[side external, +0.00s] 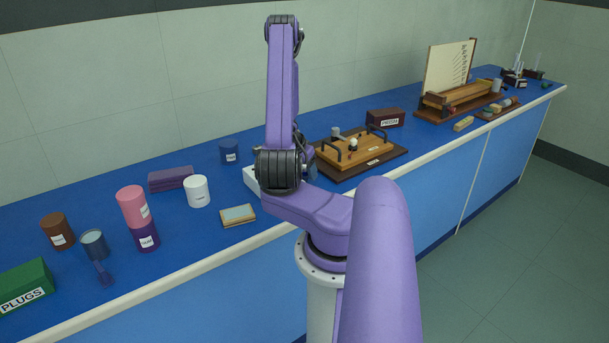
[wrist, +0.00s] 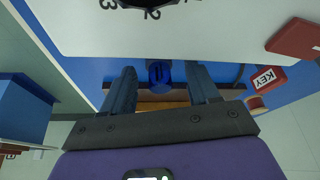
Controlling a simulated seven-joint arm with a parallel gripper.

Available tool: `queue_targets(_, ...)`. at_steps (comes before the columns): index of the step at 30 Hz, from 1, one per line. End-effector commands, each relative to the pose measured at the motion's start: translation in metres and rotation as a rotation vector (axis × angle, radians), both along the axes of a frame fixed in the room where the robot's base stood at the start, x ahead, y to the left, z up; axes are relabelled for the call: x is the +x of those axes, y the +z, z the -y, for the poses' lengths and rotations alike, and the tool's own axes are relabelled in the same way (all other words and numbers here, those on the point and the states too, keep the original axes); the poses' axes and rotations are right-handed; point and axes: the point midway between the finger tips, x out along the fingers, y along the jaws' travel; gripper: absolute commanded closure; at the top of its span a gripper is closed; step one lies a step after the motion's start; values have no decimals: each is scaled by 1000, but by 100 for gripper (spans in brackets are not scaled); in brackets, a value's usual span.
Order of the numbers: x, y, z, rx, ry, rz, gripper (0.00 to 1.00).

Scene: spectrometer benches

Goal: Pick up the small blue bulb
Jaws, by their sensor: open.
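In the wrist view a small dark blue rounded object (wrist: 159,73), which looks like the blue bulb, sits between the two fingers of my gripper (wrist: 160,71). The fingers are apart, one on each side of it, with a visible gap. I cannot tell how far below or beyond the fingertips it is. A strip of brown wood shows behind it. In the side external view my arm hides the bulb and most of my gripper. A pale bulb (side external: 354,144) stands on a wooden board there.
A white panel with a numbered dial (wrist: 150,8) fills the top of the wrist view. A red box labelled KEY (wrist: 265,77) is at its right. On the blue bench, a white jar (side external: 197,191) and a wooden-framed plate (side external: 238,215) stand left of my arm.

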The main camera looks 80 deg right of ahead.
Motion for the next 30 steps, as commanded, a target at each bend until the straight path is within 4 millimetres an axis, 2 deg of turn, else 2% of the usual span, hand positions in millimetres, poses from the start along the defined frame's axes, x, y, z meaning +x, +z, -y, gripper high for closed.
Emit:
queue_targets(4,-1,-7,2,1,0,0,40)
queue_targets(12,-2,-7,2,0,0,0,40)
queue_targets(13,-2,-7,2,0,0,0,44)
queue_targets(18,-2,-7,2,0,0,0,99)
queue_targets(30,-2,-6,3,-1,0,0,99)
